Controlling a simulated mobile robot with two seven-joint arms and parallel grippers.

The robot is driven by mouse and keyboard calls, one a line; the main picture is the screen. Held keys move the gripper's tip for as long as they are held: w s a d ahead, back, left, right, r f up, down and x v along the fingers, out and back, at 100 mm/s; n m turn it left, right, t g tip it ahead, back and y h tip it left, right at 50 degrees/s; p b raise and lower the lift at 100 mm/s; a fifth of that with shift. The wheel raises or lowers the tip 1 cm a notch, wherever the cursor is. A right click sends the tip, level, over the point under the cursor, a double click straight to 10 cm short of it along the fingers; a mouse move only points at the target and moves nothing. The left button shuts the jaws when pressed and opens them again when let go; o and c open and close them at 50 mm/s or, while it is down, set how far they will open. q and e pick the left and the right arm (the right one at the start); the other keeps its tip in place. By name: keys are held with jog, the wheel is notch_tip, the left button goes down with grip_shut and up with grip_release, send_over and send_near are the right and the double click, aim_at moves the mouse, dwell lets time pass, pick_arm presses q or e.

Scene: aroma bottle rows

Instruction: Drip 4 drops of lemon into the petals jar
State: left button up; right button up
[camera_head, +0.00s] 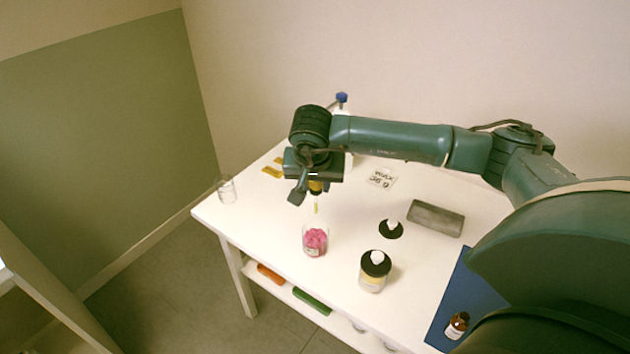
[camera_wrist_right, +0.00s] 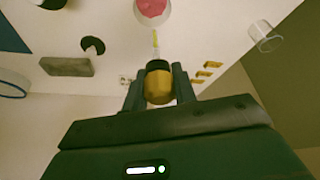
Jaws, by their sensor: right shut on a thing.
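The petals jar (camera_head: 314,240) is clear glass with pink petals and stands near the front left of the white table. It also shows at the top of the right wrist view (camera_wrist_right: 152,10). My right gripper (camera_head: 316,184) is above the jar and slightly behind it. It is shut on an amber dropper (camera_wrist_right: 158,85) with a dark collar and a thin, pale yellow tip (camera_head: 316,208). The tip points down toward the jar and looks apart from it. No falling drop can be made out. My left gripper is not in view.
A black disc with a white piece (camera_head: 390,229) and a grey block (camera_head: 436,218) are on the right. An amber bottle (camera_head: 456,325) is on a blue mat (camera_head: 440,322). An empty glass (camera_head: 226,189) stands at the left corner. A blue-topped item (camera_head: 342,98) is behind my wrist.

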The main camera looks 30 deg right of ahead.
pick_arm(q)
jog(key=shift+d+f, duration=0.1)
pick_arm(e)
jog(key=shift+f, duration=0.2)
notch_tip(320, 180, down, 3)
jog(key=b, duration=0.3)
jog(key=shift+r, duration=0.15)
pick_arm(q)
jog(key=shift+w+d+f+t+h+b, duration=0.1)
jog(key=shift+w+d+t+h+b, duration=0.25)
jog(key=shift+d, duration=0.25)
pick_arm(e)
jog(key=shift+w+f, duration=0.1)
jog(key=shift+f, duration=0.3)
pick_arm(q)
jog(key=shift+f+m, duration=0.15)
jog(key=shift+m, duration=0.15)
pick_arm(e)
jog(key=c, duration=0.3)
jog(key=shift+o, duration=1.4)
